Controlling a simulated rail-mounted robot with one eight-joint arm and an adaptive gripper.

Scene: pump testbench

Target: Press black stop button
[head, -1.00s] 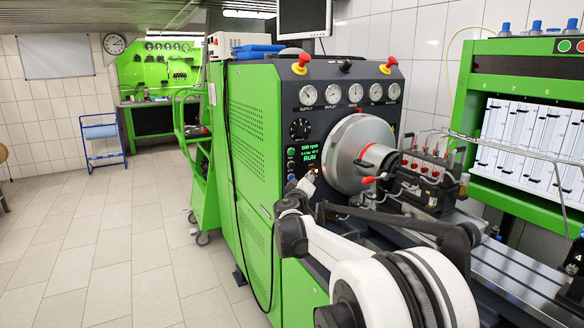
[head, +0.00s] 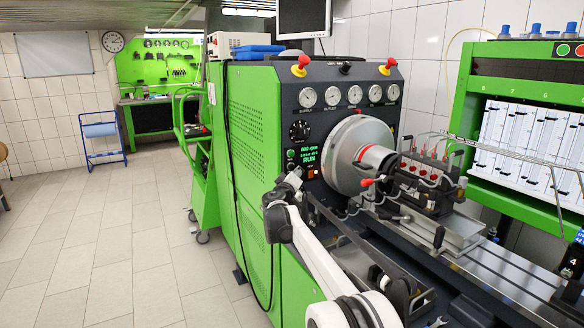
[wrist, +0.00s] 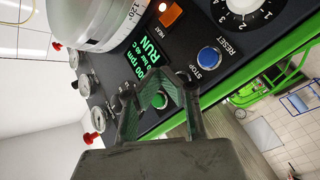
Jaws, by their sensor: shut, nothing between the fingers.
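The dark control panel of the green testbench carries a column of buttons left of the lit screen (head: 310,156), which reads RUN. A green button (head: 291,154) is at the top of the column. The black stop button cannot be made out clearly; in the wrist view the STOP label (wrist: 192,74) shows between the green button (wrist: 161,101) and a blue button (wrist: 208,57). My gripper (head: 296,177) is close to the panel at the lower part of this column. In the wrist view my gripper (wrist: 158,84) is shut and empty, its fingers partly covering the panel there.
The round chuck (head: 345,160) and the pump (head: 425,180) with red caps stand right of the panel. Gauges (head: 355,94) line its top. The floor (head: 120,240) at left is clear.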

